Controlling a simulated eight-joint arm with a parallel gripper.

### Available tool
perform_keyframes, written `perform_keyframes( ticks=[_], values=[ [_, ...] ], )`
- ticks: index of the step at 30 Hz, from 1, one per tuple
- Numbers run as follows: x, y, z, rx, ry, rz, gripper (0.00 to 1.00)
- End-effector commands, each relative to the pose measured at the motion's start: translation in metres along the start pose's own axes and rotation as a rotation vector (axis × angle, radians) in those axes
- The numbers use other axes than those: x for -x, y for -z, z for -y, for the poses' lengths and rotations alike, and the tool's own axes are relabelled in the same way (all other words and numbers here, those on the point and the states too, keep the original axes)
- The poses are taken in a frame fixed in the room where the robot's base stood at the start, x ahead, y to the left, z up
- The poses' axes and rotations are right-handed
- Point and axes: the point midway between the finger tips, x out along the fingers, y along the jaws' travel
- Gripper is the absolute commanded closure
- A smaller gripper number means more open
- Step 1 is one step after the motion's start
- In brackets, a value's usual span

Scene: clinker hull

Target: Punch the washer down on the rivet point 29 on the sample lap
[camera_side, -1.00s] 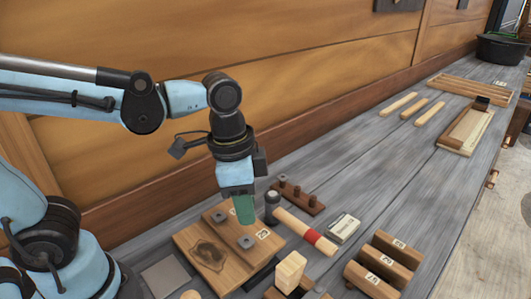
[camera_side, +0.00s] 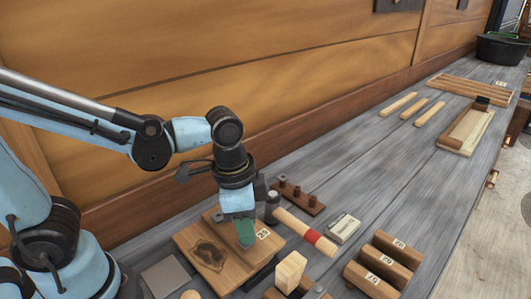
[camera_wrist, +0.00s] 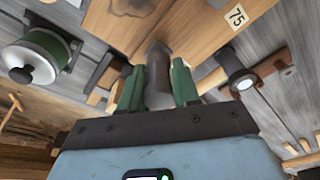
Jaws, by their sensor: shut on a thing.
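My gripper (camera_side: 246,236) has green fingers pointing down over the sample lap (camera_side: 232,270), a wooden board with an overlapping plank and a dark patch. In the wrist view my gripper (camera_wrist: 158,84) is shut on a dark grey cylindrical punch (camera_wrist: 157,62). The punch's far end meets or overlaps the lap's wood (camera_wrist: 195,22); I cannot tell if it touches. A small number label (camera_side: 263,234) lies just right of the fingers; it also shows in the wrist view (camera_wrist: 237,17). The rivet point and washer under the punch are hidden. Another small grey square piece (camera_side: 218,217) sits farther back on the lap.
A small box (camera_side: 343,229), labelled wooden blocks (camera_side: 378,265) and a pale block (camera_side: 290,270) stand to the right.

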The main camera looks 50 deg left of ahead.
Motion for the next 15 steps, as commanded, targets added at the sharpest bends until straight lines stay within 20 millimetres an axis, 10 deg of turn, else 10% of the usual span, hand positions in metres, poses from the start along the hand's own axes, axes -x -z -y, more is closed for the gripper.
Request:
perform_keyframes(
  ticks=[15],
  values=[
    [-0.0088, -0.0010, 0.0000, 0.000, 0.000, 0.000, 1.00]
  ],
)
